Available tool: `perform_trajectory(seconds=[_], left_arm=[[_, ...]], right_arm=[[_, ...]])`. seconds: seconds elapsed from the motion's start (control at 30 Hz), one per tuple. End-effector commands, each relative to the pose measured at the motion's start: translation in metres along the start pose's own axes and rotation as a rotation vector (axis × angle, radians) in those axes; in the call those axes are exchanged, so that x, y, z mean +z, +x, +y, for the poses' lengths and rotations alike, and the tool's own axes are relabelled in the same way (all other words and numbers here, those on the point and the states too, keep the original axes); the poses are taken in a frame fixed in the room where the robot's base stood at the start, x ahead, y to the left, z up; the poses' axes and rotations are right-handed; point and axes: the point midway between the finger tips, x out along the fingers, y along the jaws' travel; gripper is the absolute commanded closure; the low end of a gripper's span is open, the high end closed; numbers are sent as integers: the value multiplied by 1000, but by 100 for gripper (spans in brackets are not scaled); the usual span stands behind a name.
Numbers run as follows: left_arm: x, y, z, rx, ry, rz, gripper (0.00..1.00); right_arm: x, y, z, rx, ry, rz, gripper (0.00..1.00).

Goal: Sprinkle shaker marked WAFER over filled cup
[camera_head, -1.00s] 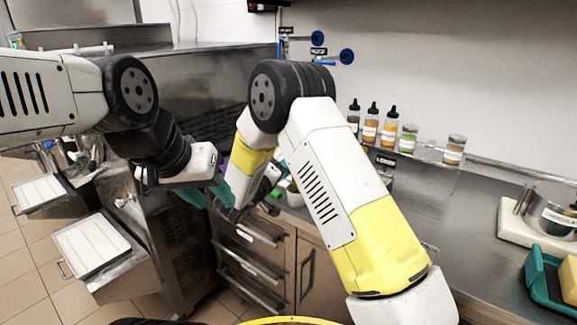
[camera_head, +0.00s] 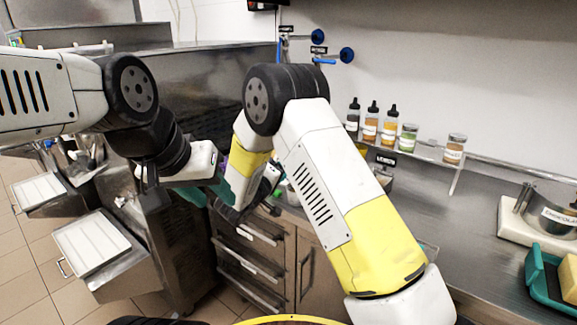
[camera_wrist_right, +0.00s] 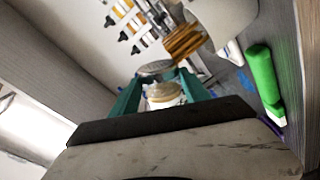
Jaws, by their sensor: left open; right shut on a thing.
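In the right wrist view, my right gripper (camera_wrist_right: 161,94) is shut on a small shaker (camera_wrist_right: 163,92) with a round grey metal lid and a pale body between the teal fingers. The shaker appears tilted, and its label cannot be read. In the head view my right arm hides the shaker. My left gripper (camera_head: 207,192) is open, its teal fingers left of my right wrist. I cannot make out a filled cup for sure. In the right wrist view, a brown ridged stack (camera_wrist_right: 184,42) lies just beyond the shaker, beside a white rounded shape (camera_wrist_right: 226,16).
Black-capped bottles (camera_head: 371,123) and jars (camera_head: 454,149) stand on the wall shelf. A green bottle (camera_wrist_right: 264,80) lies right of my right gripper in the wrist view. A chocolate-labelled pot (camera_head: 550,210) and teal box (camera_head: 548,283) are at right. The counter (camera_head: 460,215) between is clear.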

Motion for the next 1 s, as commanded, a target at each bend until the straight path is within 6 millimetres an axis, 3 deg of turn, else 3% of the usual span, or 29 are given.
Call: perform_trajectory(seconds=[0.2,0.57,1.0], left_arm=[[0,0,0,0,0,0,58],[0,0,0,0,0,0,58],[0,0,0,0,0,0,58]], right_arm=[[0,-1,0,1,-243,1,88],[-1,0,1,0,-287,0,88],[-10,0,20,0,-609,0,88]])
